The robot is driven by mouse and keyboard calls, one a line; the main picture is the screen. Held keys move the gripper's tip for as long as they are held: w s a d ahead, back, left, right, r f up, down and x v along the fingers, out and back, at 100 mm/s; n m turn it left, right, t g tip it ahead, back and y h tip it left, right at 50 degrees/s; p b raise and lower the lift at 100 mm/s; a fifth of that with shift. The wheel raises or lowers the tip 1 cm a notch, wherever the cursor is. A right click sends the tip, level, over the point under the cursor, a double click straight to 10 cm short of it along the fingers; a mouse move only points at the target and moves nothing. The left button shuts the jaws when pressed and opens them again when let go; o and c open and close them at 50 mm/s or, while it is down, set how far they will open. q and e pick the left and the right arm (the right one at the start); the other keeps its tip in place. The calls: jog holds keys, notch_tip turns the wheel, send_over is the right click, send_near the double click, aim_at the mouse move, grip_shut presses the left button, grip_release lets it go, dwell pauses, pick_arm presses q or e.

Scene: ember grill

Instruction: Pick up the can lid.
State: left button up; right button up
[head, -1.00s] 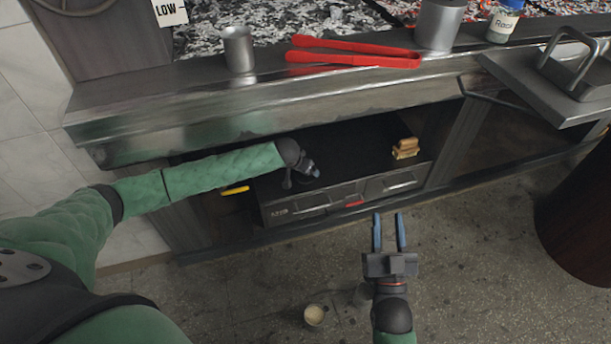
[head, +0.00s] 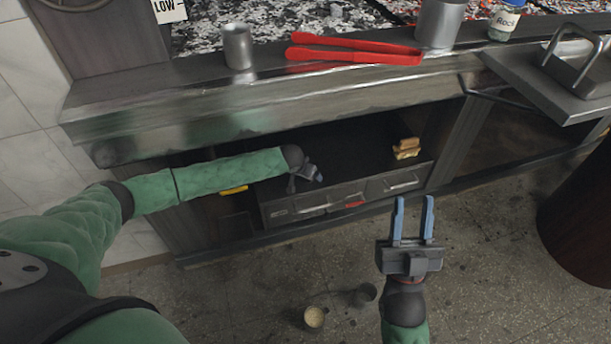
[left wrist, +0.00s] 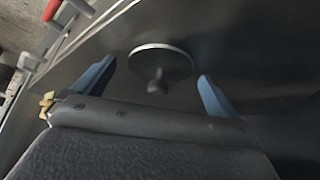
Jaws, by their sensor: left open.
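The can lid (left wrist: 165,60) shows in the left wrist view as a round grey disc with a dark knob facing me. It lies ahead of my left gripper (left wrist: 157,72), between the lines of its two blue fingers. The fingers are apart and the left gripper is empty. In the head view my left gripper (head: 308,174) reaches into the dark shelf under the counter, and I cannot make out the lid there. My right gripper (head: 414,208) is open and empty, above the floor in front of the shelf.
Red tongs (head: 350,56), a metal cup (head: 238,48) and a larger metal can (head: 438,24) stand along the counter edge (head: 270,95). Bread slices (head: 406,148) lie at the shelf's right. Two small cups (head: 314,317) stand on the floor.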

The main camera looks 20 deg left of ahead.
pick_arm(q)
jog(key=c, duration=1.1)
jog(key=shift+o, duration=0.2)
